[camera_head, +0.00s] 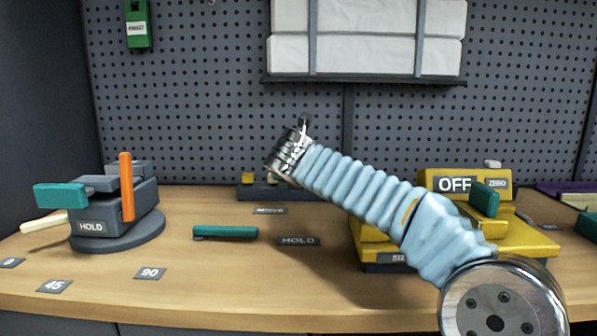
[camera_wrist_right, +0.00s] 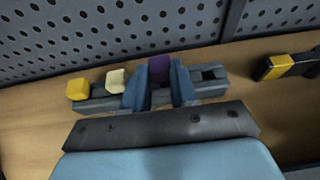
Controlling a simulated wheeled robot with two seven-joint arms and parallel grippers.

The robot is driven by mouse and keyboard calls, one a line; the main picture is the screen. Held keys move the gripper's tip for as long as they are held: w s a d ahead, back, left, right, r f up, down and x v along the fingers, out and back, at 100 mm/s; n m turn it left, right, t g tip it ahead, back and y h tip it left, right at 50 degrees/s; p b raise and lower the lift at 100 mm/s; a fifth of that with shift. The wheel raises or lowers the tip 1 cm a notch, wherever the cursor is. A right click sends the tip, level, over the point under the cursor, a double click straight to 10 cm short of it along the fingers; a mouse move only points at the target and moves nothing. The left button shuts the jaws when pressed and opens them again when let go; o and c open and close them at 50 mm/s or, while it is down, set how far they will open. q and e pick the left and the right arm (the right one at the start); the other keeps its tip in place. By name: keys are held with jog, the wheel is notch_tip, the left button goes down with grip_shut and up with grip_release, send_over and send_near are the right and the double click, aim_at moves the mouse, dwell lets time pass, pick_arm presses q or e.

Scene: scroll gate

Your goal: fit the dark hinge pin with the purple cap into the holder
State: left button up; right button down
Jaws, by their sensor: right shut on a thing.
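The purple cap (camera_wrist_right: 160,68) of the hinge pin is between the two blue fingers of my right gripper (camera_wrist_right: 160,84) in the right wrist view. The fingers are shut on it, over a grey rack (camera_wrist_right: 99,104). The pin's dark shaft is hidden, so I cannot tell whether it is still in the rack. In the head view my right wrist hides the fingers, and part of the rack (camera_head: 247,193) shows below it. My left gripper is not in view.
A yellow cap (camera_wrist_right: 77,89) and a cream cap (camera_wrist_right: 116,79) stand in the rack, left of the fingers. A teal bar (camera_head: 225,232) lies mid-table. A yellow machine marked OFF (camera_head: 455,183) stands under my right arm. A pegboard wall (camera_head: 200,90) closes the back.

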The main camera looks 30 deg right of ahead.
jog(key=c, duration=0.8)
grip_release()
jog(key=v, duration=1.3)
jog(key=shift+s+a+b, duration=0.2)
jog(key=shift+s+b, duration=0.15)
jog(key=shift+s, duration=0.05)
